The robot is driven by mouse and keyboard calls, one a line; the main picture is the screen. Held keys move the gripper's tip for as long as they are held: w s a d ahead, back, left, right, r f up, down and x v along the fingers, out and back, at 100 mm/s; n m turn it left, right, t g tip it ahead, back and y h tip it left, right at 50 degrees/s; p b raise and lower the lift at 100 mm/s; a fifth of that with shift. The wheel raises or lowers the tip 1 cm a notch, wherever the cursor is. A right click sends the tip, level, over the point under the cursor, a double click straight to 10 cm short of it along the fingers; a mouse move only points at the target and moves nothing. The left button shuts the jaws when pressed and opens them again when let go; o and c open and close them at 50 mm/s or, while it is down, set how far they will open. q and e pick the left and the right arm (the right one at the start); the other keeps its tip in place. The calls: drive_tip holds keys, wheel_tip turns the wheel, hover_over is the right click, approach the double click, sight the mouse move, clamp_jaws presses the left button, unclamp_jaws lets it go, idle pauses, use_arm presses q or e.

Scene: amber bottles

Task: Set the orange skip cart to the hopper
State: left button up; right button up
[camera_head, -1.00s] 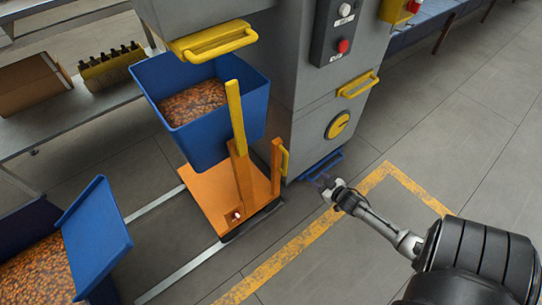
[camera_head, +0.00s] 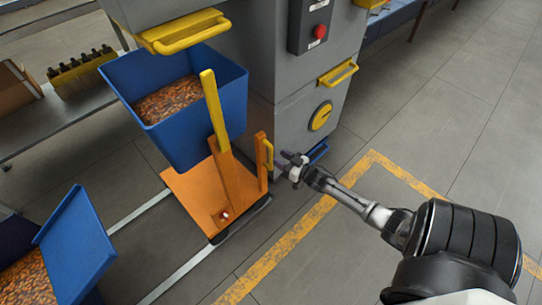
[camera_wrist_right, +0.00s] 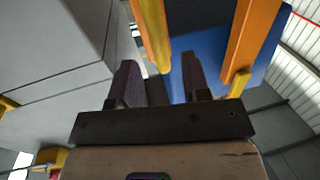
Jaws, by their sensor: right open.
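The orange skip cart (camera_head: 190,195) stands on the floor at the machine's front, with an upright, yellow-topped lever (camera_head: 213,105) and a short orange post (camera_head: 261,165) bearing a yellow handle (camera_head: 268,153). A blue bin (camera_head: 215,130) full of brown pieces sits on it. The grey hopper machine (camera_head: 285,110) stands behind. My right gripper (camera_head: 287,163) is open just right of the handle, apart from it as far as I can tell. In the right wrist view, a yellow-orange bar (camera_wrist_right: 153,35) shows between the open fingers (camera_wrist_right: 160,82), with the blue bin beyond. My left gripper is not in view.
Two pale floor rails (camera_head: 165,280) run under the cart. A bench (camera_head: 60,120) holds a bottle crate (camera_head: 80,72). Open floor (camera_head: 440,130) lies to the right, with yellow markings.

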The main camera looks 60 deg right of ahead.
sight(271, 153)
drive_tip(key=shift+w+d+b, duration=0.2)
drive_tip(key=shift+w+b, duration=0.65)
drive_tip(key=shift+w, duration=1.7)
drive_tip(key=c, duration=0.6)
clamp_jaws()
